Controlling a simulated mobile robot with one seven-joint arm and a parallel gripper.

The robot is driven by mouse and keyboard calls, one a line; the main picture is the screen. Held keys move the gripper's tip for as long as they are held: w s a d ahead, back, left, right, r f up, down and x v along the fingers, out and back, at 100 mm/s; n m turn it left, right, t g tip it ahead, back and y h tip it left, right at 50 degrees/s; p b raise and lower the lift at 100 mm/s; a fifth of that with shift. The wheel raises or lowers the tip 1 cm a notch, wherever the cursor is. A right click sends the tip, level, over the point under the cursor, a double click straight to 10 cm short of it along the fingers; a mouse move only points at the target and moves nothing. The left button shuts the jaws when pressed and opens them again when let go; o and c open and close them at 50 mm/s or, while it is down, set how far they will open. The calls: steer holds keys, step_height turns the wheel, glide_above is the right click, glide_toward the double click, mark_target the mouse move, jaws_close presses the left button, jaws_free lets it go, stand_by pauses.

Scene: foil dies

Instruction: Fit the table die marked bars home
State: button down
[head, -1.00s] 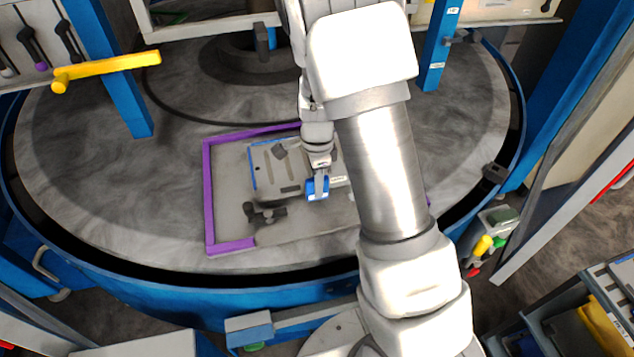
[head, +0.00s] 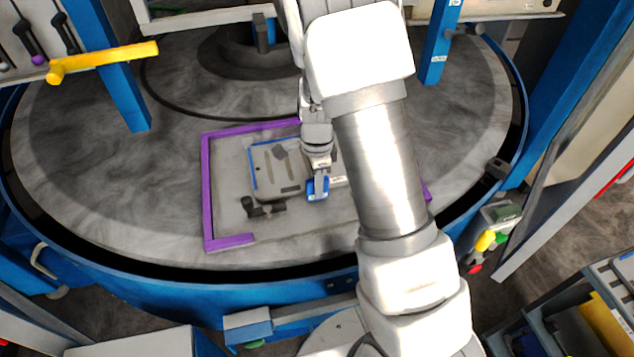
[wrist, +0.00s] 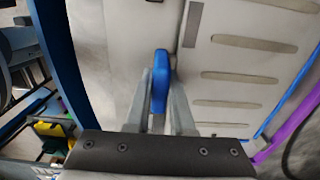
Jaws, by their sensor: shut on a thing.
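A flat grey die (head: 268,181) with long slots and a blue edge lies inside the purple-edged area on the round table. It also shows in the wrist view (wrist: 240,92), with rows of slots and a dark bar. I cannot make out a bars mark for certain. My gripper (head: 318,192) is over the die's near right part. In the wrist view, my gripper (wrist: 160,95) is shut on a blue handle (wrist: 159,68). The arm hides the die's right side, and I cannot tell whether it sits flush.
A purple border (head: 207,195) frames the pale bed. A dark clamp-like fitting (head: 264,208) stands at the die's near left. A yellow bar (head: 105,60) juts in at upper left. Blue posts (head: 437,50) stand around the table. The grey table top to the left is clear.

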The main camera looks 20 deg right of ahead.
steer(key=shift+f, duration=0.35)
steer(key=c, duration=0.7)
jaws_free()
steer(key=shift+s+f, duration=0.1)
step_height(320, 180, up, 18)
steer(key=shift+f, duration=0.2)
steer(key=s+r+n+t, duration=0.2)
steer(key=s+r+n, duration=0.2)
steer(key=s+n, duration=0.5)
steer(key=s+r+n+t+b, duration=0.1)
steer(key=s+r+n+t, duration=0.2)
steer(key=s+n, duration=0.6)
step_height(320, 180, up, 2)
steer(key=shift+s+r+t, duration=0.1)
steer(key=shift+s+t, duration=0.2)
steer(key=shift+s, duration=0.85)
